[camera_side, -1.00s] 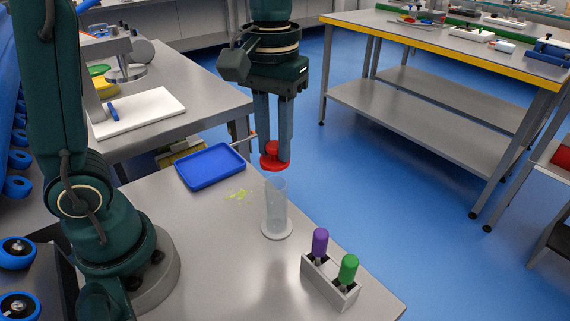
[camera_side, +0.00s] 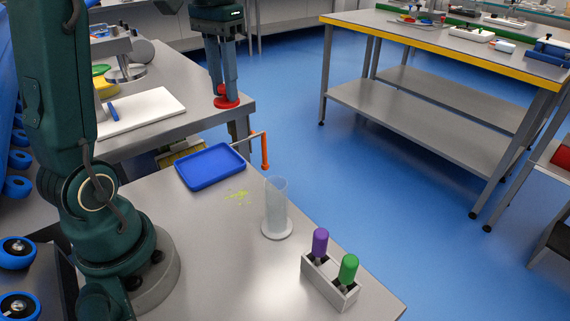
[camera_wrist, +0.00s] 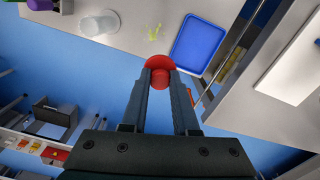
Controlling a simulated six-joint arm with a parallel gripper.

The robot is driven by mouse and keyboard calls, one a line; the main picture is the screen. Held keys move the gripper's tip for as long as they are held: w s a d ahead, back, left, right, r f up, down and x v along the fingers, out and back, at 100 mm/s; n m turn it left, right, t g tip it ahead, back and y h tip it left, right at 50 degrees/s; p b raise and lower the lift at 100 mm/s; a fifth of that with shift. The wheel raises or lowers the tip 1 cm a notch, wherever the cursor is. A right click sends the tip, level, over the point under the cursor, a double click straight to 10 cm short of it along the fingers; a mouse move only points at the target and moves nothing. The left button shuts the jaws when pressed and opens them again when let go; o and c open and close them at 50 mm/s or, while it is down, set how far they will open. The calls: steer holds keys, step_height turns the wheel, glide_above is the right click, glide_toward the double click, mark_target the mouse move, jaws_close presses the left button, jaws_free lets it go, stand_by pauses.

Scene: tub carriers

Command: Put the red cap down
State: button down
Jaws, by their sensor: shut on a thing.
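The red cap (camera_side: 226,98) is a flat disc with a narrower knob on top. My gripper (camera_side: 224,88) is shut on its knob and holds it in the air, up and behind the blue tray in the side view. In the wrist view the red cap (camera_wrist: 158,66) sits between the fingertips of my gripper (camera_wrist: 160,78). A clear cylinder (camera_side: 276,208) stands upright and open-topped on the near table, apart from the cap.
An empty blue tray (camera_side: 210,166) lies on the near table, with a yellow-green spill (camera_side: 238,197) beside it. A grey rack (camera_side: 331,283) holds a purple-handled and a green-handled tool. An orange-ended rod (camera_side: 265,152) sticks out past the table edge.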

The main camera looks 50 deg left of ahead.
steer(key=shift+n, duration=0.8)
steer(key=a+f, duration=0.3)
steer(key=f, duration=0.2)
steer(key=s+a+f, duration=0.1)
steer(key=a+f, duration=0.2)
steer(key=f, duration=0.2)
steer(key=s+a+f, duration=0.1)
steer(key=a+f, duration=0.2)
steer(key=f, duration=0.2)
steer(key=shift+a, duration=0.3)
steer(key=shift+f, duration=2.15)
steer(key=shift+f, duration=0.1)
steer(key=c, duration=0.7)
jaws_free()
